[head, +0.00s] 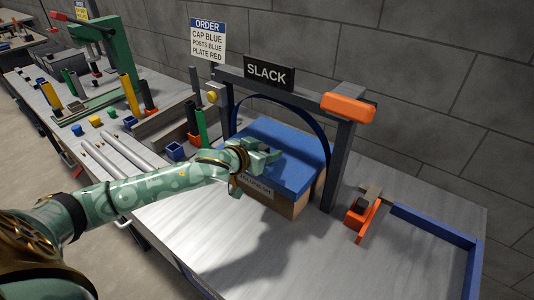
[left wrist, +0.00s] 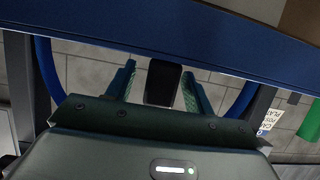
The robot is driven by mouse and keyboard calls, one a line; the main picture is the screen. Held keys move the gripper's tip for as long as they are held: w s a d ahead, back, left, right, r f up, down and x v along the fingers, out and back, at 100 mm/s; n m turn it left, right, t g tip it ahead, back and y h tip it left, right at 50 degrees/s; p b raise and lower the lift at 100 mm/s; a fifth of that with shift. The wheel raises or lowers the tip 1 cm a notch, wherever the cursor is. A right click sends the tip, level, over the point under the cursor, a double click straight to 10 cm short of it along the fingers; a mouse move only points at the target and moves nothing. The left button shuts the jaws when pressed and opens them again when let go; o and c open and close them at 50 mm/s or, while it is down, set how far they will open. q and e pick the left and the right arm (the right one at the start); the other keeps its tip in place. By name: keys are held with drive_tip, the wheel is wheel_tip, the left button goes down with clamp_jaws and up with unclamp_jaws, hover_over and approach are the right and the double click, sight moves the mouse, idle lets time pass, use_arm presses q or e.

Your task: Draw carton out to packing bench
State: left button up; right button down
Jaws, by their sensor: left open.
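The carton (head: 288,204) is a brown box with a blue lid (head: 297,155) and a pale label on its front. It sits on the grey bench (head: 230,244) under a dark frame, inside a blue arch (head: 326,138). My left gripper (head: 256,172) is open at the carton's left front, close to the lid; whether it touches cannot be told. In the left wrist view, the open fingers (left wrist: 159,75) show with nothing visibly held, and a wide blue band, probably the lid (left wrist: 150,28), crosses the top. My right gripper is not in view.
A black SLACK sign (head: 269,73) and an orange block (head: 348,107) are on the frame. An orange clamp-like part (head: 362,216) and a blue rail (head: 432,225) are at right. Pipes, posts and small blocks fill the left. The bench front is clear.

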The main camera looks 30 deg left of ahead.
use_arm(q)
drive_tip(key=shift+w+f, duration=0.1)
drive_tip(key=shift+w, duration=0.2)
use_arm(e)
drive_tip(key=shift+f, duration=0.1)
